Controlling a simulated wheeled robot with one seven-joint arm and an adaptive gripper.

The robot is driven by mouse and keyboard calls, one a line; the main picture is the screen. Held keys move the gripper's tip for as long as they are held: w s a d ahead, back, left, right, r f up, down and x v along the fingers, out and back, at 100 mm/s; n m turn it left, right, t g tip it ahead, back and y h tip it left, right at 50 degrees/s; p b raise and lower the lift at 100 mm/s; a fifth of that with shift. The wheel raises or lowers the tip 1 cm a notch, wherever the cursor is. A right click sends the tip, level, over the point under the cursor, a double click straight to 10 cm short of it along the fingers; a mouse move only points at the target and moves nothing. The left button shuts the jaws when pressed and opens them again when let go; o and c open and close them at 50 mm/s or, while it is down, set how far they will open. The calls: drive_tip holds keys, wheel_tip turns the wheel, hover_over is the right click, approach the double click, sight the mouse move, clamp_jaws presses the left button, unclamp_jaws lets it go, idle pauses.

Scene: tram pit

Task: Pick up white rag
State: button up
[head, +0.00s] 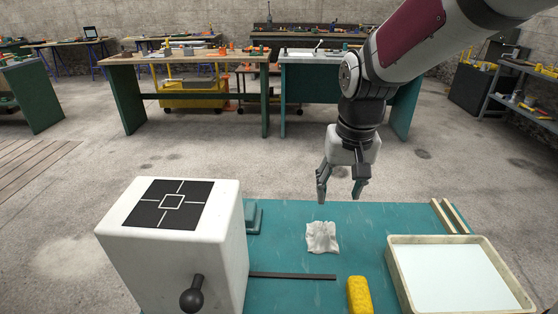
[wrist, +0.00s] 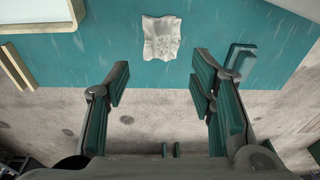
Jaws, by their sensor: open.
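The white rag (head: 322,237) lies crumpled on the teal tabletop (head: 290,215) in the head view, near the table's far edge. In the wrist view the rag (wrist: 161,38) lies flat at the top middle, beyond the fingertips. My gripper (head: 341,194) hangs pointing down, open and empty, above the far edge of the table and beyond the rag. In the wrist view my gripper (wrist: 160,80) shows its two fingers wide apart, with nothing between them. The rag is fully visible and not touched.
A white box with a black marker (head: 172,250) stands left of the rag. A yellow sponge (head: 358,295), a dark flat bar (head: 292,276) and a shallow tray (head: 393,262) lie nearer. A teal block (head: 253,216) sits beside the box. The tabletop around the rag is clear.

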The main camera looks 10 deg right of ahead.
drive_tip(key=w+f, duration=0.4)
hover_over(323, 227)
drive_tip(key=s, duration=0.1)
wheel_tip(323, 227, down, 8)
drive_tip(key=shift+r+b, duration=0.1)
drive_tip(key=shift+b, duration=0.3)
drive_tip(key=shift+w+f, duration=0.25)
drive_tip(key=shift+f, duration=1.35)
drive_tip(key=shift+w+f, duration=0.2)
drive_tip(key=shift+f, duration=1.4)
drive_tip(key=shift+c, duration=0.6)
clamp_jaws()
